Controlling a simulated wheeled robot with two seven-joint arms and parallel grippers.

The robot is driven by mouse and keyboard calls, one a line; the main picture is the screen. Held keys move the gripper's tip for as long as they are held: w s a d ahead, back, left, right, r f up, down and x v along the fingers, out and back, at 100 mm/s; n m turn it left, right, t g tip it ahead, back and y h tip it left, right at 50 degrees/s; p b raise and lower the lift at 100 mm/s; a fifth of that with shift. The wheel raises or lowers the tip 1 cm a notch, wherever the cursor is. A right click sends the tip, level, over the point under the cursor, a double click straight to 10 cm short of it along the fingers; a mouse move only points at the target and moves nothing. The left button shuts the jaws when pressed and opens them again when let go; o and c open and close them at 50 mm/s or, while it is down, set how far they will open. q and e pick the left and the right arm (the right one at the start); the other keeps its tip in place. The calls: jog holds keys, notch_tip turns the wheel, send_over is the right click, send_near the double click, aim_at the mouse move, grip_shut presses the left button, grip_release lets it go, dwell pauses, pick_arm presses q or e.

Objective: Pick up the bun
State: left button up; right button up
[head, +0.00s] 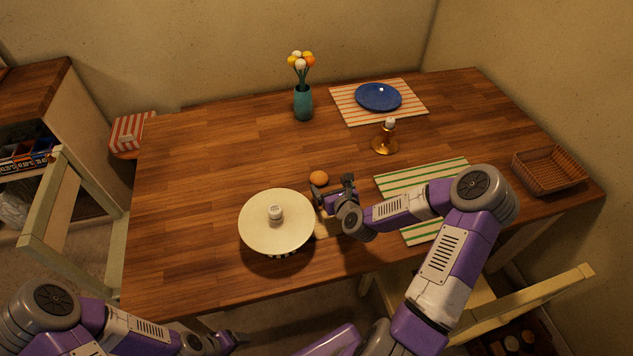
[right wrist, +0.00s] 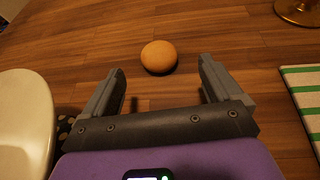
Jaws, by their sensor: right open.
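The bun (head: 319,178) is a small round orange-brown roll lying on the wooden table, just behind the cream round lid. In the right wrist view the bun (right wrist: 159,57) lies beyond the fingertips, between their lines and a little left of centre. My right gripper (head: 328,190) is open and empty, close to the bun but apart from it. Its two fingers (right wrist: 160,75) show spread in the right wrist view. My left gripper (head: 232,340) is low at the table's front side, away from the bun; its jaws are too small and dark to read.
The cream round lid (head: 262,235) with a knob stands left of my right gripper. A green-striped mat (head: 425,232) lies to the right. A brass candle holder (head: 385,145), teal vase (head: 303,104), blue plate (head: 378,97) and wicker basket (head: 549,172) stand farther off. The left tabletop is clear.

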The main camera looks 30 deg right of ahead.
aim_at(321, 180)
jog(key=b+x, duration=0.1)
jog(key=x, duration=0.2)
jog(key=b+x, duration=0.1)
jog(key=x, duration=0.3)
jog(key=shift+s+a+f, duration=0.2)
jog(key=shift+a+f, duration=0.05)
jog(key=shift+f, duration=0.15)
jog(key=shift+w+f, duration=0.1)
jog(key=shift+w, duration=0.3)
jog(key=c, duration=1.1)
